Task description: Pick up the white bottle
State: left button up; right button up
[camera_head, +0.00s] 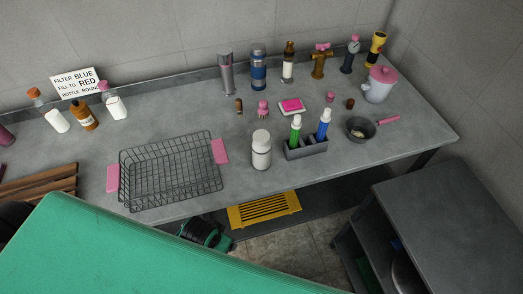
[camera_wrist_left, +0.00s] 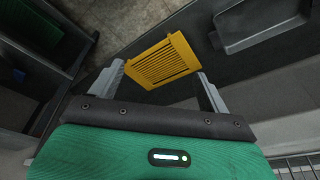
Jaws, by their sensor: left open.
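A white bottle (camera_head: 261,151) with a pale cap stands upright near the front edge of the grey counter, between the wire basket and the pen-like bottle holder. Other white bottles, one with an orange cap (camera_head: 56,121) and one with a pink cap (camera_head: 116,107), stand at the back left. My left gripper (camera_wrist_left: 161,88) is open and empty in the left wrist view, with the yellow grate beyond its fingers. The white bottle does not show in that view. My right gripper is in neither view.
A wire basket (camera_head: 121,166) with pink handles stands left of the white bottle. A grey holder (camera_head: 306,152) with green and blue bottles stands close on its right. A yellow grate (camera_head: 264,209) lies below the counter edge. A grey cart (camera_head: 440,220) stands at the right.

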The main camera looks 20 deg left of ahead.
pick_arm(q)
jog(key=w+d+r+m+h, duration=0.2)
jog(key=w+d+r+m, duration=0.25)
jog(key=r, duration=0.25)
jog(key=w+d+r+m+h, duration=0.1)
jog(key=w+d+r+m, duration=0.2)
jog(key=w+d+r, duration=0.3)
notch_tip(320, 180, up, 20)
jog(key=m+g+y+p, duration=0.2)
jog(key=m+g+y, duration=0.1)
jog(key=m, duration=1.2)
send_over(261, 136)
notch_tip(261, 136, down, 8)
jog(key=shift+f+p, duration=0.15)
jog(key=shift+p, duration=0.55)
jog(key=shift+f+p, duration=0.5)
jog(key=shift+f, duration=0.1)
notch_tip(261, 136, down, 4)
jog(key=shift+r+p, duration=0.25)
jog(key=shift+p, duration=0.45)
jog(key=shift+f, duration=0.4)
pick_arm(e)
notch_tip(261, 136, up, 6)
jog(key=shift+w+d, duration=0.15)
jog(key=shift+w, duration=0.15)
pick_arm(q)
jog(key=shift+c, duration=0.3)
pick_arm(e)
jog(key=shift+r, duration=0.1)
